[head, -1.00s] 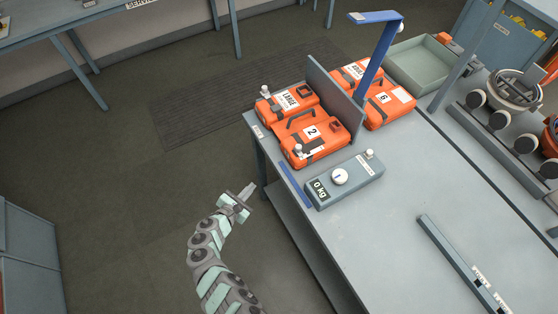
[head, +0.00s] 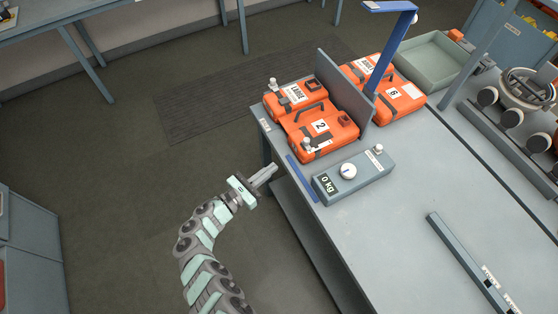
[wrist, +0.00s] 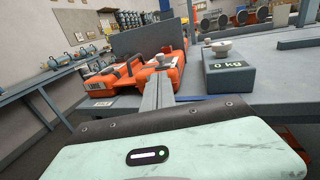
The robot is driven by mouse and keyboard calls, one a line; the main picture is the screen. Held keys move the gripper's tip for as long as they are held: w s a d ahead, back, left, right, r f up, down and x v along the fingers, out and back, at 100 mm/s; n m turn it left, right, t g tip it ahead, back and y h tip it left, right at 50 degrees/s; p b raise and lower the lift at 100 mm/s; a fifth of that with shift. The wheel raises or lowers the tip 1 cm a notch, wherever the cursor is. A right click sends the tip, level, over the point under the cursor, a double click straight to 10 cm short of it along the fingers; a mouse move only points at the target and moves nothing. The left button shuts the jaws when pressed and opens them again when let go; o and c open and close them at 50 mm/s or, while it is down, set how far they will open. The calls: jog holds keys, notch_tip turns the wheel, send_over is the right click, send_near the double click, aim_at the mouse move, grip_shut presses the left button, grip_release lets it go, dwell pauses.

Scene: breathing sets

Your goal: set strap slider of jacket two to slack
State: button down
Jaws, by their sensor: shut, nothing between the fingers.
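Jacket two is an orange pack (head: 322,127) with a "2" label, a dark handle and a dark strap, lying at the table's near left corner. A small pale knob on its strap (head: 307,144) looks like the slider. In the wrist view the orange pack (wrist: 160,72) is ahead, with a pale knob (wrist: 166,52) beyond my fingers. My gripper (head: 274,168) is shut and empty, off the table's left edge, apart from the jacket. In the wrist view its fingers (wrist: 158,92) point toward the pack and hide part of it. The slider's setting is too small to tell.
An orange pack labelled "LARGE" (head: 297,95) lies behind jacket two. A grey divider (head: 345,95) separates them from more orange packs (head: 402,95). A grey scale (head: 355,177) reading "0 kg" sits nearer, beside a blue strip (head: 302,179).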

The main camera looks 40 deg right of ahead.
aim_at(307, 141)
jog(key=d+b, duration=0.1)
jog(key=d, duration=0.3)
jog(key=w+d+b, duration=0.1)
jog(key=d, duration=0.3)
jog(key=d+b, duration=0.1)
jog(key=d, duration=0.3)
jog(key=shift+w+d, duration=0.15)
jog(key=shift+d, duration=0.15)
